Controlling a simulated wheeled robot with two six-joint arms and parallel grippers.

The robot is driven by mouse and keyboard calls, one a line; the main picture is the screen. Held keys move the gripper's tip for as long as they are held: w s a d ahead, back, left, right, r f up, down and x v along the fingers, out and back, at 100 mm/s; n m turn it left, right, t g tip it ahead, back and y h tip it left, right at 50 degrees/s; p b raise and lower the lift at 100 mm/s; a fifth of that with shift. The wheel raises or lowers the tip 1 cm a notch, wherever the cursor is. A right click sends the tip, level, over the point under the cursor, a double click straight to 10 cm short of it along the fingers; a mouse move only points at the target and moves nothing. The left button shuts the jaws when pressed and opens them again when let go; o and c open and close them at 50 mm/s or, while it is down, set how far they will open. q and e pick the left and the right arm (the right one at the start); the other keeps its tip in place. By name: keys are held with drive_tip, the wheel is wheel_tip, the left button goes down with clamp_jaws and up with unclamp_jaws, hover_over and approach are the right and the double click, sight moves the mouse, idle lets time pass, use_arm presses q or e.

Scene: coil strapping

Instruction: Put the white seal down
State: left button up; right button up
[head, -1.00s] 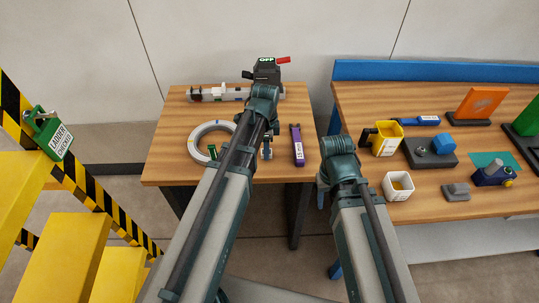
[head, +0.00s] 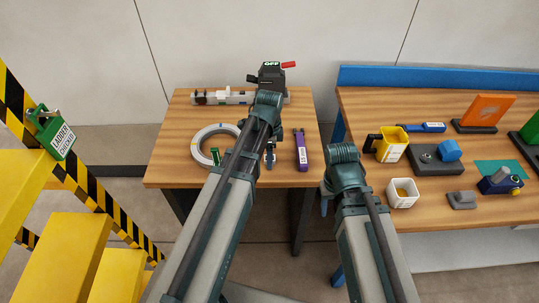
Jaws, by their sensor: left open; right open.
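I cannot pick out the white seal for certain; it may be hidden behind my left arm or too small to tell. A pale ring-shaped coil (head: 198,145) lies flat on the left wooden table (head: 165,172), partly covered by my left arm. A small green piece (head: 216,157) stands at its inner right edge. My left gripper (head: 270,158) is low over the table, right of the coil, mostly hidden by its own arm; it is open. My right gripper (head: 326,198) is open in front of the gap between the tables, largely hidden by its wrist.
A long grey-white tool (head: 235,97) lies at the table's back, near a black device marked OFF (head: 270,74). A purple tool (head: 301,150) lies right of my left gripper. The right table holds a yellow mug (head: 394,146), a white cup (head: 402,193) and a grey block (head: 461,200).

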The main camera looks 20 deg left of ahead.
use_arm(q)
wheel_tip(320, 180, up, 12)
drive_tip(key=p, duration=1.2)
drive_tip(key=s+d+n+y, duration=0.1)
drive_tip(key=s+d+n, duration=0.9)
drive_tip(key=s, duration=0.4)
drive_tip(key=shift+s+d+r+n, duration=0.25)
drive_tip(key=shift+d+n, duration=0.1)
drive_tip(key=shift+n, duration=0.15)
drive_tip(key=shift+f, duration=0.35)
